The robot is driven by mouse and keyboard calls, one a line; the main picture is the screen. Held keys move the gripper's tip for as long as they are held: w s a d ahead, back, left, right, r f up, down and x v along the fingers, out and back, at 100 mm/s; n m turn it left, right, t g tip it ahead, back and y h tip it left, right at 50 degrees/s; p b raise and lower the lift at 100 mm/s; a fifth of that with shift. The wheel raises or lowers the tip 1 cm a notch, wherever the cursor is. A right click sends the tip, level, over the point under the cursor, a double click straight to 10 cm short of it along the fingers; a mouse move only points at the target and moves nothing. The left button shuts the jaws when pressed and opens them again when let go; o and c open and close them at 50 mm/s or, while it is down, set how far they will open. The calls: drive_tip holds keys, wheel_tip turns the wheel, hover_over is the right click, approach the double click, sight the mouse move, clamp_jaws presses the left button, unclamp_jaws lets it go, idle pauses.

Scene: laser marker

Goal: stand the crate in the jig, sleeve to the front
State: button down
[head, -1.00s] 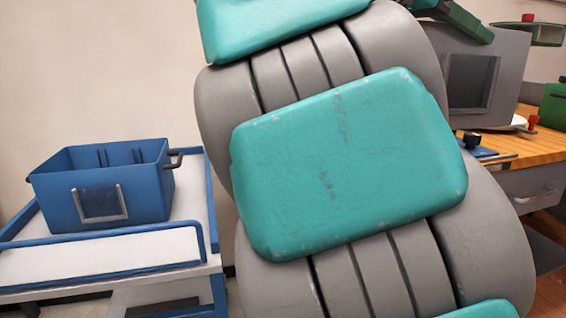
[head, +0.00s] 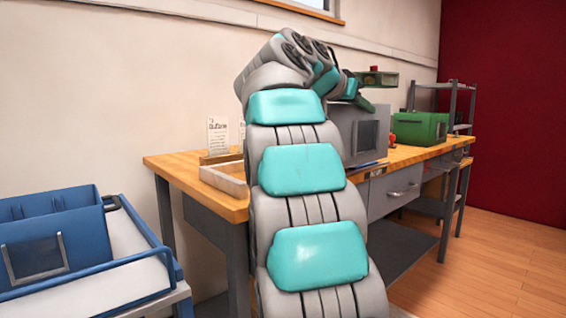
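A blue crate (head: 55,243) stands upright on a blue-edged cart at the far left, cut off by the picture's left edge. A grey-framed sleeve (head: 35,258) is on its side that faces me, and a dark handle shows at its right end. A low light-wood frame (head: 222,180) lies on the bench's left end, partly hidden behind my arm. I cannot tell whether it is the jig. My grey and teal arm rises through the middle and bends over toward the bench.
The cart (head: 133,249) has a raised blue rail. The wooden bench (head: 178,170) holds a grey machine with a dark window (head: 366,137), a green box (head: 428,128) and a small sign (head: 217,135). A dark shelf rack stands behind. Floor at right is clear.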

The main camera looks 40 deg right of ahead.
drive_tip(key=shift+w+a+f, duration=0.8)
drive_tip(key=shift+w+a, duration=0.9)
drive_tip(key=shift+a, duration=0.2)
drive_tip(key=shift+w+a+f, duration=0.75)
drive_tip(key=shift+w+a, duration=0.9)
drive_tip(key=shift+a, duration=0.3)
drive_tip(key=shift+w+a+f, duration=0.8)
drive_tip(key=shift+w+a, duration=0.9)
drive_tip(key=shift+a, duration=0.2)
drive_tip(key=shift+f, duration=0.1)
drive_tip(key=c, duration=1.5)
unclamp_jaws()
drive_tip(key=shift+f, duration=0.1)
drive_tip(key=o, duration=0.5)
drive_tip(key=shift+c, duration=0.2)
